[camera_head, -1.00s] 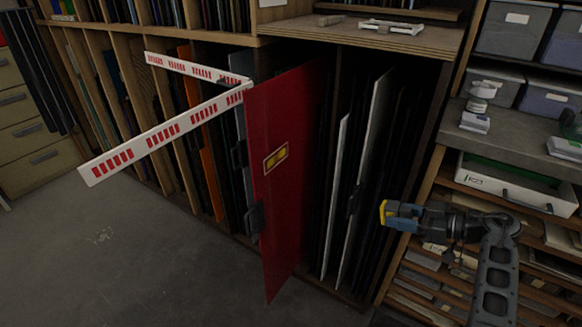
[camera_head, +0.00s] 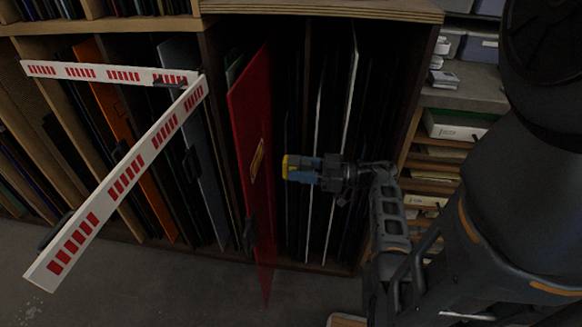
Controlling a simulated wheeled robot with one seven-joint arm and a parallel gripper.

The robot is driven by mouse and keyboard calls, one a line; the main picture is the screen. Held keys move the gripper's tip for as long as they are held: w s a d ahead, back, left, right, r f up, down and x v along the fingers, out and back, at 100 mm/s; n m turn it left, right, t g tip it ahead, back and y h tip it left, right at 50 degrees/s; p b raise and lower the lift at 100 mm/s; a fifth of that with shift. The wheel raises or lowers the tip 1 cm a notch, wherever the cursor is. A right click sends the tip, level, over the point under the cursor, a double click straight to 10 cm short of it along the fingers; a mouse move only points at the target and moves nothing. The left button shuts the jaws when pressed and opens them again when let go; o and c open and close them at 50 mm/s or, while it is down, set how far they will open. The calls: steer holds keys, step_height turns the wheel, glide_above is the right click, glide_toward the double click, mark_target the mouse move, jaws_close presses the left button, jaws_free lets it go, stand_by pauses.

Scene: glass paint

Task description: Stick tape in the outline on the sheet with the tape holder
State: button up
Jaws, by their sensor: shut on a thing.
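A red sheet (camera_head: 250,105) stands upright, partly pulled out of the rack, and I see it at a steep angle. A small yellow rectangular outline (camera_head: 258,160) is on its face; I cannot make out whether tape lies inside it. My gripper (camera_head: 325,172) is to the right of the sheet, at about the outline's height. It is shut on a blue tape holder (camera_head: 304,170) with a yellow front end, which points left at the sheet. A small gap shows between the holder and the sheet in the picture.
A white barrier with red marks (camera_head: 125,165) juts out left of the sheet. The wooden rack (camera_head: 395,130) holds several upright panels, including an orange one (camera_head: 112,100). Shelves with trays (camera_head: 460,125) stand at the right. The floor (camera_head: 120,285) in front is clear.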

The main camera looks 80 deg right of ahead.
steer(key=w, duration=0.1)
steer(key=w+b, duration=0.1)
steer(key=w, duration=0.3)
steer(key=shift+w+a+b, duration=0.25)
steer(key=shift+b, duration=0.15)
steer(key=shift+w+p, duration=0.4)
steer(key=shift+w, duration=0.55)
stand_by(0.6)
steer(key=shift+d, duration=1.9)
steer(key=shift+w+r+p, duration=0.15)
steer(key=shift+p, duration=0.35)
